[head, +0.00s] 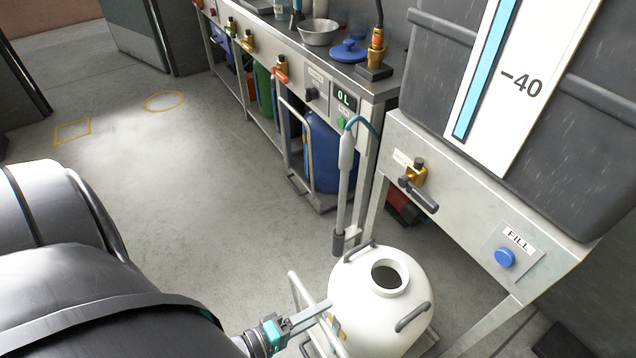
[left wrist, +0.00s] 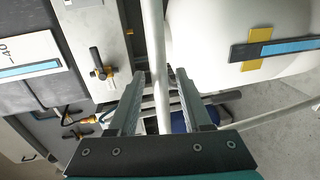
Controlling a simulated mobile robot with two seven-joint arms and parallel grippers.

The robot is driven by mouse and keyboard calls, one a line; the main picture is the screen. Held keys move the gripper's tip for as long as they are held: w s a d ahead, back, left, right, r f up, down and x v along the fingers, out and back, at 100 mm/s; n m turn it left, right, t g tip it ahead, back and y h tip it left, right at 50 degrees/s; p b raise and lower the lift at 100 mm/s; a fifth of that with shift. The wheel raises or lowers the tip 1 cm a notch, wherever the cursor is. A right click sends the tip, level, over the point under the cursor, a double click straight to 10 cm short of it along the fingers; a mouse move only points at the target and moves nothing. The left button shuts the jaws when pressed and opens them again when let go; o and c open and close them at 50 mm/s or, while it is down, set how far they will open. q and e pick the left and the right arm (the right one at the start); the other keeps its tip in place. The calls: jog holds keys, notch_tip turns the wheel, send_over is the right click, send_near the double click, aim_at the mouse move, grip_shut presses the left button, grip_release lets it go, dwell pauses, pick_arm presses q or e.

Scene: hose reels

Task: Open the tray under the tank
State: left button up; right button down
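The dark grey tank (head: 420,80) with a white and blue level strip marked 40 stands at the right on a pale metal stand (head: 460,205). A brass valve (head: 415,174) with a black lever is on the stand's front. It also shows in the left wrist view (left wrist: 99,73). I cannot make out a tray under the tank. My left gripper (head: 322,308) is beside the white round canister (head: 365,305). In the left wrist view my left gripper (left wrist: 158,82) is open, with a pale bar (left wrist: 154,40) between its fingers and gaps either side. My right gripper is not in view.
A blue FILL button (head: 505,258) is on the stand. A hose wand (head: 343,190) hangs between bench and canister. A steel bench (head: 290,55) with blue and green drums below runs along the back. The grey floor (head: 190,180) at left is clear.

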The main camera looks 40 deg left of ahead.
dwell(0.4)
pick_arm(q)
jog(key=p+v, duration=0.2)
jog(key=v, duration=1.3)
jog(key=shift+p, duration=0.3)
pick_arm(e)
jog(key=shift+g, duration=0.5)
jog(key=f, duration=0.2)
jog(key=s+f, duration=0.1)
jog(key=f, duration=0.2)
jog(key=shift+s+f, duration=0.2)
pick_arm(q)
jog(key=shift+s, duration=0.1)
notch_tip(320, 180, down, 12)
jog(key=s+m+g+y+p, duration=0.2)
jog(key=m+g+y+p, duration=0.4)
jog(key=m, duration=1)
jog(key=d+g+p, duration=0.1)
jog(key=g+p, duration=0.2)
jog(key=g, duration=0.3)
jog(key=shift+f+g+p, duration=0.2)
jog(key=shift+g+p, duration=0.1)
jog(key=shift+p, duration=0.1)
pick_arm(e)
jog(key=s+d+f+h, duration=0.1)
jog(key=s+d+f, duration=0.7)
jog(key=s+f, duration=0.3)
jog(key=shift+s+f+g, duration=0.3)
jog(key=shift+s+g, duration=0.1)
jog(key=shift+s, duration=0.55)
